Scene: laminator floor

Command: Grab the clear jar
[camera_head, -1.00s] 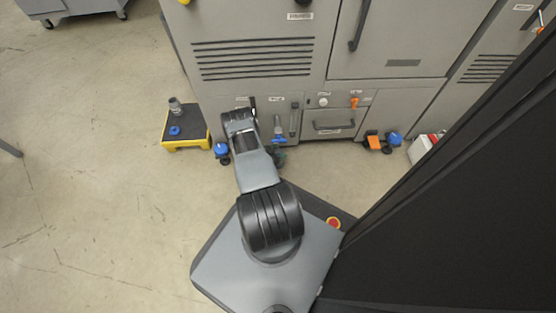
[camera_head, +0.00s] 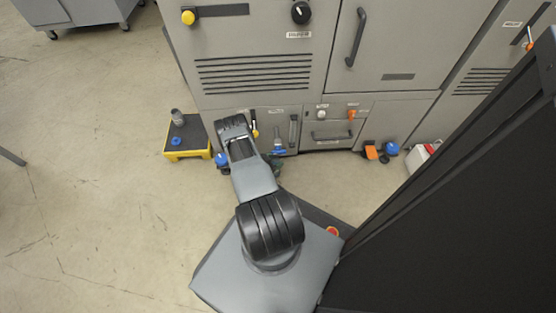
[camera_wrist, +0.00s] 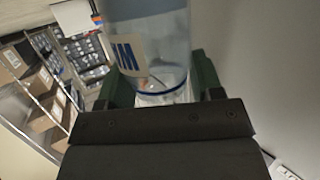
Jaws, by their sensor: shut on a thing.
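In the wrist view a clear jar (camera_wrist: 150,42) with a blue band near its bottom and a white label with blue lettering stands between the two dark green fingers of my gripper (camera_wrist: 160,84). The gripper is shut on the jar, with a finger on either side. The jar's upper part runs out of the picture. In the head view my arm reaches toward the grey machine, and I cannot make out the jar or the fingers there.
A grey machine (camera_head: 255,75) with vents, handles and knobs stands ahead. A yellow stool (camera_head: 187,154) with a dark top holds a small grey container (camera_head: 177,117) and a blue item (camera_head: 176,141). Blue and orange items (camera_head: 371,152) lie at the machine's foot.

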